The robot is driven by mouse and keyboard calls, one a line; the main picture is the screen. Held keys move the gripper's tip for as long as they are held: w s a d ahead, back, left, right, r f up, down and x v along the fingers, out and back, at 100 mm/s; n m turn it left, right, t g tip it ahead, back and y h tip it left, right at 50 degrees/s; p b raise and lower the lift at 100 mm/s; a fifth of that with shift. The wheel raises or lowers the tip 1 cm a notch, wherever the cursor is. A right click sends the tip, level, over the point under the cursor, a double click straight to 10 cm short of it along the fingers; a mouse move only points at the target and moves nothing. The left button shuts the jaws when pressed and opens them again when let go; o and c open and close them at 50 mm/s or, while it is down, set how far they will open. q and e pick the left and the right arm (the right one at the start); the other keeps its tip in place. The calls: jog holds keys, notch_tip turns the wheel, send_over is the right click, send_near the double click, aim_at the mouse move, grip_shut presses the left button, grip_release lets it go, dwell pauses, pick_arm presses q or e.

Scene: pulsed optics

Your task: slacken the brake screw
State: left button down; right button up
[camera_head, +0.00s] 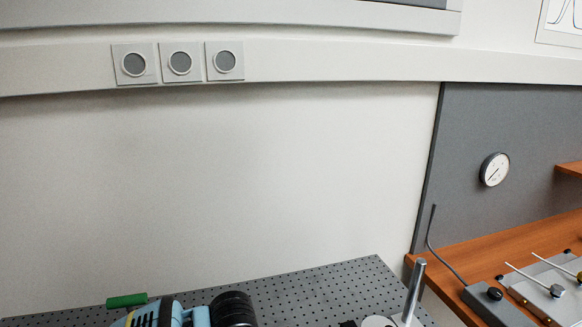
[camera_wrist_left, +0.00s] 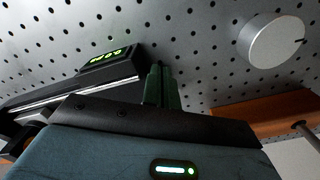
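I cannot pick out the brake screw for certain in either view. In the left wrist view, a pale round metal cylinder (camera_wrist_left: 272,42) stands on the perforated board at upper right, with a small dark detail at its right edge. My left gripper (camera_wrist_left: 162,72) shows its two green fingers close together, with nothing seen between them, apart from the cylinder. In the head view, the left gripper's green fingers (camera_head: 127,300) are at the bottom left, above the perforated board (camera_head: 320,290). My right gripper is in neither view.
A black rail (camera_wrist_left: 70,92) with a lit green display (camera_wrist_left: 110,58) lies left of the fingers. A metal post (camera_head: 415,290) rises at the board's right, near a white round part (camera_head: 378,321). A wooden bench (camera_head: 470,248) with a control box (camera_head: 495,305) is at right.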

pick_arm(q)
jog(key=shift+s+d, duration=0.1)
jog(key=shift+s, duration=0.2)
notch_tip(320, 180, up, 6)
dwell(0.7)
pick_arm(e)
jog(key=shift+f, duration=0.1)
